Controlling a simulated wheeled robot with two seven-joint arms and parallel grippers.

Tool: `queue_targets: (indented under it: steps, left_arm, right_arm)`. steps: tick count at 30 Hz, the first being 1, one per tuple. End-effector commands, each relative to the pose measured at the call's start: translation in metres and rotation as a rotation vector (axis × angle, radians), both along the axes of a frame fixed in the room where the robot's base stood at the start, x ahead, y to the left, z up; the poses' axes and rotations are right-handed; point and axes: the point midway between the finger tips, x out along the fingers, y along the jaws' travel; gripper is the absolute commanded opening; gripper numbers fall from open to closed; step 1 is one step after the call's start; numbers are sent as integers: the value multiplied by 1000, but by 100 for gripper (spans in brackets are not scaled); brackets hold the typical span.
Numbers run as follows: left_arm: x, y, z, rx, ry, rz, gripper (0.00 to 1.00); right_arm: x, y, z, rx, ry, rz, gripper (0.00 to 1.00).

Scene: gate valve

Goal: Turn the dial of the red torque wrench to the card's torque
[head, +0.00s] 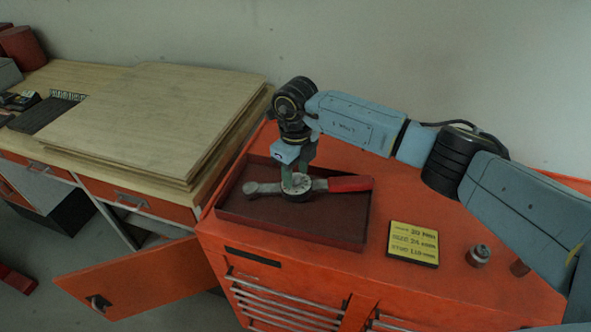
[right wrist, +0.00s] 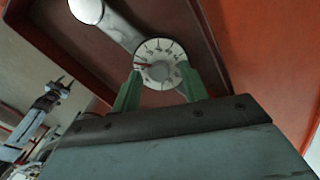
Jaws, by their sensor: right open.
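The torque wrench (head: 345,184) lies in a dark red tray (head: 325,229) on the orange cabinet, its red handle to the right and its grey head to the left. Its round white dial (head: 296,184) has dark marks and a red pointer; the dial also shows in the right wrist view (right wrist: 160,62). My right gripper (head: 297,174) points down over the dial. In the right wrist view its green fingers (right wrist: 157,80) stand apart on either side of the dial; I cannot tell if they touch it. The yellow card (head: 413,241) lies right of the tray, with small dark text.
A small metal socket (head: 479,255) stands on the cabinet top right of the card. A wooden bench with stacked boards (head: 150,110) stands to the left. An orange cabinet door (head: 135,277) hangs open below. The cabinet top around the card is mostly clear.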

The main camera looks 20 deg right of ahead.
Motion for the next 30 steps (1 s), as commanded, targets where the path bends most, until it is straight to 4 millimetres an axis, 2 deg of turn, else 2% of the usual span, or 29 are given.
queue_targets:
  steps: [10, 20, 30]
  left_arm:
    - [0, 0, 0, 0, 0, 0, 43]
    - [0, 0, 1, 0, 0, 0, 43]
    - [0, 0, 0, 1, -1, 0, 43]
  right_arm:
    - [0, 0, -5, 1, -2, 0, 44]
    - [0, 0, -4, 1, -1, 0, 2]
    - [0, 0, -4, -2, -5, -41, 0]
